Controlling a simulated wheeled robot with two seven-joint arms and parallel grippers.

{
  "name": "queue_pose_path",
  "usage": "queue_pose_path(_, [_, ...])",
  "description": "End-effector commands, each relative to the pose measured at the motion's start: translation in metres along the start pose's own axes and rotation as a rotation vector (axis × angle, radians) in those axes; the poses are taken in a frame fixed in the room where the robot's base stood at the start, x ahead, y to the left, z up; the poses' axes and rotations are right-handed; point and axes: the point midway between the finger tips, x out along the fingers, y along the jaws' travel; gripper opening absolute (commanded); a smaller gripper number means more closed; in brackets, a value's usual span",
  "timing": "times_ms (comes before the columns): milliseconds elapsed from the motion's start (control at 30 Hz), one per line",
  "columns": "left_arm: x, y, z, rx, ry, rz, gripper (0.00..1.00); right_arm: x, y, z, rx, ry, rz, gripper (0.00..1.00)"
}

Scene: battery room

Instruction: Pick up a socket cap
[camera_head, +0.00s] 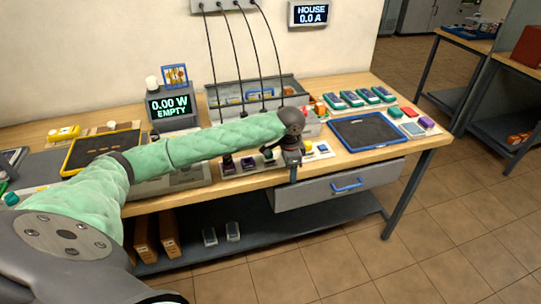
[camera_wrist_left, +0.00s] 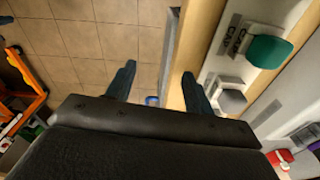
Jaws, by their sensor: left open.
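A pale strip with a dark label carries a green cap (camera_wrist_left: 268,52) and a grey cap (camera_wrist_left: 232,102), seen at the right of the left wrist view. In the head view, a row of small coloured pieces, with a purple one (camera_head: 248,163), lies along the bench front; my left gripper hides part of it. My left gripper (camera_head: 293,174) hangs over the bench's front edge, above the drawer. In the left wrist view its fingers (camera_wrist_left: 158,84) are apart with nothing between them, and the grey cap is just right of the right finger. My right gripper is out of view.
A blue-edged dark tray (camera_head: 368,132) lies right of my left gripper. A meter reading EMPTY (camera_head: 169,106) stands at the back left. A grey drawer (camera_head: 325,190) with a blue handle is under the benchtop (camera_head: 420,140). The tiled floor in front is clear.

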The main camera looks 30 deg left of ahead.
Motion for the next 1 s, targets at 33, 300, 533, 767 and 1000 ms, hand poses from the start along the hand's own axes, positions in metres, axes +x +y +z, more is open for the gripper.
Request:
queue_pose_path(33, [-0.011,-0.014,0.004,-0.011,-0.008,-0.006,0.53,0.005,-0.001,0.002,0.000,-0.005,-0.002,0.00])
queue_pose_path(300, [-0.065,-0.077,0.035,-0.080,-0.050,0.002,0.53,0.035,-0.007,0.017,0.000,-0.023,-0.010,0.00])
queue_pose_path(533, [-0.089,-0.102,0.052,-0.119,-0.062,0.013,0.53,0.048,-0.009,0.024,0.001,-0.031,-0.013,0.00])
queue_pose_path(767, [-0.079,-0.104,0.054,-0.123,-0.065,0.016,0.53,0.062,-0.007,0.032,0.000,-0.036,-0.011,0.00])
queue_pose_path(1000, [-0.063,-0.103,0.055,-0.122,-0.063,0.014,0.53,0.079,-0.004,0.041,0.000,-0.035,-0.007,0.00])
